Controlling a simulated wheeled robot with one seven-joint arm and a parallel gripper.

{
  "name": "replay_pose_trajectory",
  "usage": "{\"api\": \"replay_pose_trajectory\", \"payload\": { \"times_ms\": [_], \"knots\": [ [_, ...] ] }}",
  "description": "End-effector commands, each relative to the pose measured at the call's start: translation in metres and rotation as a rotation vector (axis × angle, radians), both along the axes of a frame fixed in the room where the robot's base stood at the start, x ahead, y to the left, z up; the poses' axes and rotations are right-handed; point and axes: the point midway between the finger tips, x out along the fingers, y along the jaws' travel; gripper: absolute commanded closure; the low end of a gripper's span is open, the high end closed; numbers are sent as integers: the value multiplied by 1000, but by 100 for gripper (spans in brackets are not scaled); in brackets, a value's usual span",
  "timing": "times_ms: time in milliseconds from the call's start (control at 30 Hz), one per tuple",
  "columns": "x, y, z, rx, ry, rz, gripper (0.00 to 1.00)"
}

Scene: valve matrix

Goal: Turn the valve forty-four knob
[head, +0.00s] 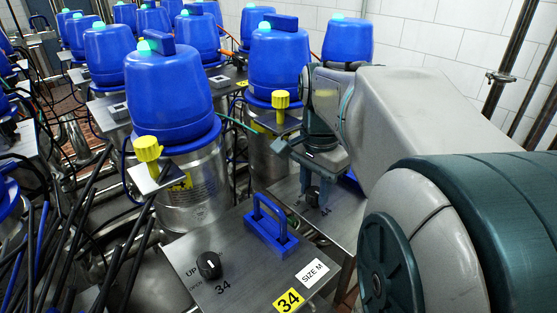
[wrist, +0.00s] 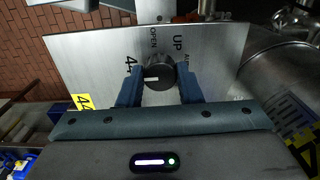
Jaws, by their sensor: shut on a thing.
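The valve forty-four knob (wrist: 160,72) is a round black knob with a white mark, on a steel panel (wrist: 90,60) printed with 44, OPEN and UP in the wrist view. My gripper (wrist: 160,85) is shut on the knob, with one blue-grey finger on each side of it. In the head view my gripper (head: 318,185) points down at the knob (head: 313,196) on the panel behind panel 34. The knob is partly hidden by the fingers there. The white mark points toward the panel's OPEN and 44 side in the wrist view.
A nearer panel (head: 195,245) carries another black knob (head: 209,265), a blue handle (head: 270,220) and a yellow 34 label (head: 288,300). Blue-topped valves (head: 170,95) stand in rows behind. A yellow knob (head: 281,99) is left of my arm. Black cables (head: 60,240) fill the left.

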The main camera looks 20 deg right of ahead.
Motion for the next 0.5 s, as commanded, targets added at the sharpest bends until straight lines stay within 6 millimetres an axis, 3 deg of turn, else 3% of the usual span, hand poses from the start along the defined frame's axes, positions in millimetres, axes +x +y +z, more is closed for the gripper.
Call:
{"api": "replay_pose_trajectory", "payload": {
  "times_ms": [500],
  "knots": [
    [1,0,2,-2,-5,-34,91]
  ]
}}
